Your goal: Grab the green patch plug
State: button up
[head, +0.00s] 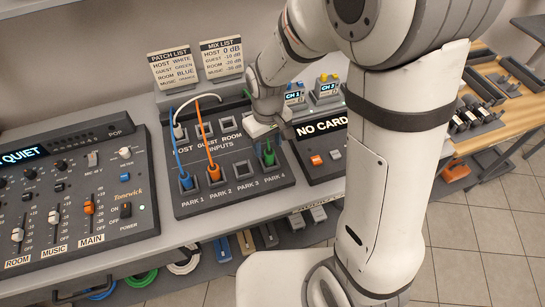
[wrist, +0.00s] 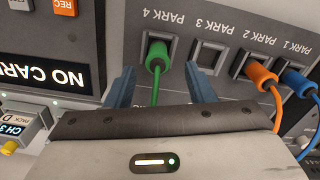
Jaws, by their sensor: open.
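The green patch plug (head: 269,155) stands in the PARK 4 socket at the right end of the patch panel's front row. In the wrist view the green plug (wrist: 157,54) sits in its socket beyond my fingertips, between their lines, with a green cable running back under the gripper. My gripper (head: 276,132) is just above and behind the plug. In the wrist view its two blue fingers (wrist: 160,80) are spread and empty, one on each side of the plug and cable. Part of the green cable is hidden by the gripper.
An orange plug (head: 213,172) is in PARK 2 and a blue plug (head: 186,181) is in PARK 1. The PARK 3 socket (head: 242,169) is empty. A white cable (head: 178,130) enters the HOST input. A mixer (head: 75,200) stands left, a recorder (head: 320,150) right.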

aim_at(269, 151)
notch_tip(269, 151, down, 5)
jog(key=shift+w+d, duration=0.1)
jog(key=shift+w, duration=0.05)
jog(key=c, duration=1.1)
jog(key=shift+o, duration=0.2)
jog(key=shift+r, duration=0.15)
